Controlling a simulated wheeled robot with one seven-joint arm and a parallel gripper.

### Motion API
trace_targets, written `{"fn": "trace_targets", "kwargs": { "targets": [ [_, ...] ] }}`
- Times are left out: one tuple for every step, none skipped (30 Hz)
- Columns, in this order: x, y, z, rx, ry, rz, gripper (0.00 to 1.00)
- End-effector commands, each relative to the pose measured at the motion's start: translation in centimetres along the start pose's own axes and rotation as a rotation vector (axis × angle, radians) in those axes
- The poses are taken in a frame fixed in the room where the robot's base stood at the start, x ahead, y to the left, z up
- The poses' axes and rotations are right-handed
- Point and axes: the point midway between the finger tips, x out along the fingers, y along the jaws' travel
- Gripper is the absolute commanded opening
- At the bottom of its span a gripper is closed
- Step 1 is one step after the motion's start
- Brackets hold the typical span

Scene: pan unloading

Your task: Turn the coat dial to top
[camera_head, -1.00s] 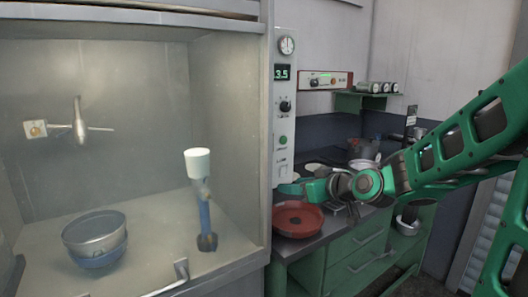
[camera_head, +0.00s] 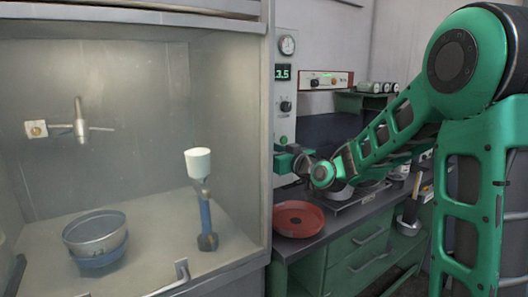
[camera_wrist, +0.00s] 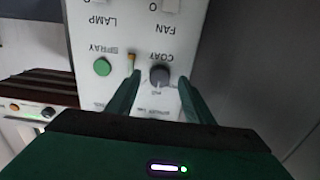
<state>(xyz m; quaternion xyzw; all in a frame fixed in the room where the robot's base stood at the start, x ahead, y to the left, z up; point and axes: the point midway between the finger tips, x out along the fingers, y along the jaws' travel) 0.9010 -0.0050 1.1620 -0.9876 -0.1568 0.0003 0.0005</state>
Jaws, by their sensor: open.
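The coat dial (camera_wrist: 159,76) is a dark round knob on a pale panel, seen upside down in the wrist view beside the printed word COAT. A pale mark shows on its lower edge in that picture. My gripper (camera_wrist: 160,90) is open, with one green finger on each side of the dial. I cannot tell whether the fingers touch it. In the head view my gripper (camera_head: 281,159) is at the lower part of the control panel (camera_head: 284,126) and hides what is behind it there.
A green spray button (camera_wrist: 102,66) is close beside the left finger in the wrist view. Another black knob (camera_head: 286,106) and a display (camera_head: 283,72) are higher on the panel. A red pan (camera_head: 299,219) lies on the counter below my arm.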

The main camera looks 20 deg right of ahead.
Motion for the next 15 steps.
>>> {"fn": "trace_targets", "kwargs": {
  "targets": [
    [0.6,0.0,0.0,-0.002,0.0,0.0,0.47],
    [0.9,0.0,0.0,-0.002,0.0,0.0,0.47],
    [1.2,0.0,0.0,-0.001,0.0,-0.001,0.47],
    [1.4,0.0,0.0,-0.001,0.0,-0.001,0.47],
    [1.6,0.0,0.0,-0.001,0.0,0.0,0.47],
    [1.7,0.0,0.0,-0.001,-0.001,0.001,0.47],
    [1.8,0.0,0.0,-0.001,-0.001,0.001,0.47],
    [1.9,0.0,0.0,-0.001,-0.001,0.001,0.47],
    [1.9,0.1,0.0,-0.001,-0.001,0.001,0.47],
    [1.9,0.1,0.0,-0.001,-0.001,0.001,0.47],
    [1.9,0.1,0.0,-0.001,-0.001,0.001,0.47],
    [1.9,0.1,0.0,-0.001,-0.001,0.001,0.47],
    [1.9,0.1,0.0,-0.001,-0.001,0.001,0.47],
    [1.9,0.1,0.0,-0.001,-0.001,0.001,0.47],
    [1.9,0.1,0.0,-0.001,-0.001,0.001,0.47]
  ]
}}
